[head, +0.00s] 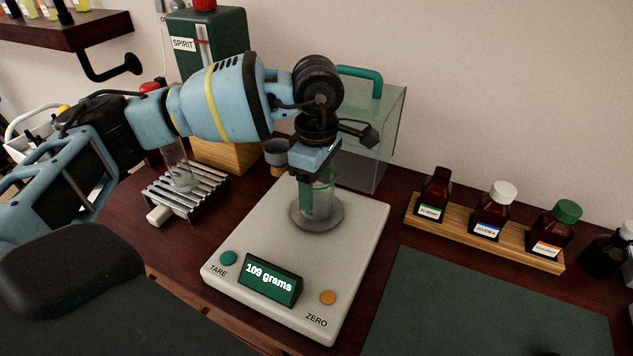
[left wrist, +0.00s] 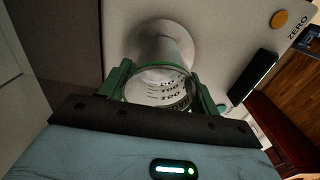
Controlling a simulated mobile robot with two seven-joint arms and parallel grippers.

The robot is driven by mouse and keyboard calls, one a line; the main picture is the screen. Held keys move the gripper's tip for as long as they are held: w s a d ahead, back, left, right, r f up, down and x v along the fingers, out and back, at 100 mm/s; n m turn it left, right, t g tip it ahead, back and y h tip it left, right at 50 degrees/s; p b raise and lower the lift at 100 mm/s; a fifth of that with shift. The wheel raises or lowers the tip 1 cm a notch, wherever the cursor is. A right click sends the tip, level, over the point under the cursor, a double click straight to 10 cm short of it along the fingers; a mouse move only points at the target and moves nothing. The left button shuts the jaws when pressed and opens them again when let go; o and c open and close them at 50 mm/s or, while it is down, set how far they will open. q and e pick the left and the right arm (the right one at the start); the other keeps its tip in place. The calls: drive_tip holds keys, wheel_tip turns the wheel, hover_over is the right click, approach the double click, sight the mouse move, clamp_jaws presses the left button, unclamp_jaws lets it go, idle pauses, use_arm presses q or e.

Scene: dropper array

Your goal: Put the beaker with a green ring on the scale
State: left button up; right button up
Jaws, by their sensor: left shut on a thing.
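The clear glass beaker (head: 326,203) stands upright at the round grey pan (head: 303,225) of the white scale (head: 240,240). My left gripper (head: 317,187) is over the pan with its green fingers shut on the beaker from both sides. In the left wrist view the beaker (left wrist: 165,95) shows its printed marks between the fingers, above the pale pan. A green band shows at its rim, partly merging with the green fingers. The scale's display (head: 269,279) reads 109 grams. The fingers hide part of the beaker. My right gripper is not in view.
A metal rack (head: 187,190) with glassware stands left of the scale. A green spirit dispenser (head: 215,75) and a clear case (head: 375,135) stand behind. Brown bottles sit in a wooden holder (head: 480,232) on the right. A dark green mat (head: 490,300) lies clear in front.

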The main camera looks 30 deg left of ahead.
use_arm(q)
drive_tip(key=shift+f, duration=0.2)
drive_tip(key=o, duration=1.3)
drive_tip(key=shift+c, duration=0.2)
drive_tip(key=shift+r, duration=0.15)
wheel_tip(320, 180, up, 12)
drive_tip(key=shift+b, duration=0.3)
